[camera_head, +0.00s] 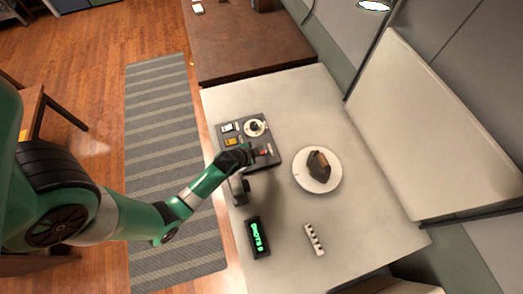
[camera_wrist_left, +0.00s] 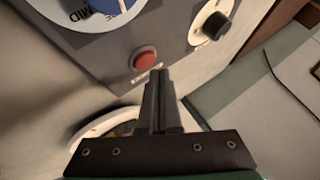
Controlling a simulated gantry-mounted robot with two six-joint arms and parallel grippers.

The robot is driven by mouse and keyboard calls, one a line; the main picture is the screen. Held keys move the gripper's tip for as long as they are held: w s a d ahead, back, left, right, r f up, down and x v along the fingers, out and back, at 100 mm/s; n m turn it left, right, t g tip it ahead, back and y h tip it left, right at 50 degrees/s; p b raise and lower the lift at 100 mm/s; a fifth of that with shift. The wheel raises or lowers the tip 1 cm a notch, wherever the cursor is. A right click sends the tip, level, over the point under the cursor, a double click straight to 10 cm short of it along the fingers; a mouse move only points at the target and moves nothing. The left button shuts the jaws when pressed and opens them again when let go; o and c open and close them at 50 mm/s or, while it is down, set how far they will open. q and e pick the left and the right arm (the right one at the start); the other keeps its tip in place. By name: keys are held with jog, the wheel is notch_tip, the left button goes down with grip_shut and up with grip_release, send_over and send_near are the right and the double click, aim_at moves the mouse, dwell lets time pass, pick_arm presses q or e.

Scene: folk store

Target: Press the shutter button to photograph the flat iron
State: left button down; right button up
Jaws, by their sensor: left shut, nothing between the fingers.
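The control box (camera_head: 270,133) stands on the pale table and carries a red button (camera_head: 264,152), which also shows in the left wrist view (camera_wrist_left: 145,59). My left gripper (camera_head: 254,154) is shut and empty, its tips beside the red button. In the wrist view the closed fingertips (camera_wrist_left: 158,78) lie just below and right of the button; I cannot tell whether they touch the box. The dark flat iron (camera_head: 319,167) rests on a round white plate (camera_head: 302,182) right of the box. A small dark camera-like device (camera_head: 238,190) is partly hidden by my arm. My right gripper is out of view.
A black display (camera_head: 258,237) reads "SHOTS 0" in green. A light strip with dark marks (camera_head: 314,239) lies to its right. The box also has a round dial (camera_head: 254,127) and small coloured switches. A white backdrop board (camera_head: 430,130) leans at the right.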

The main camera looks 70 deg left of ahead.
pick_arm(q)
jog(key=shift+f, duration=0.1)
jog(key=shift+f+b, duration=0.3)
jog(key=shift+f+b, duration=0.35)
jog(key=shift+f, duration=0.1)
dwell(0.6)
dwell(0.3)
jog(key=shift+r+p, duration=0.85)
jog(key=shift+p, duration=0.05)
notch_tip(320, 180, up, 5)
jog(key=p, duration=0.5)
jog(key=shift+r, duration=0.1)
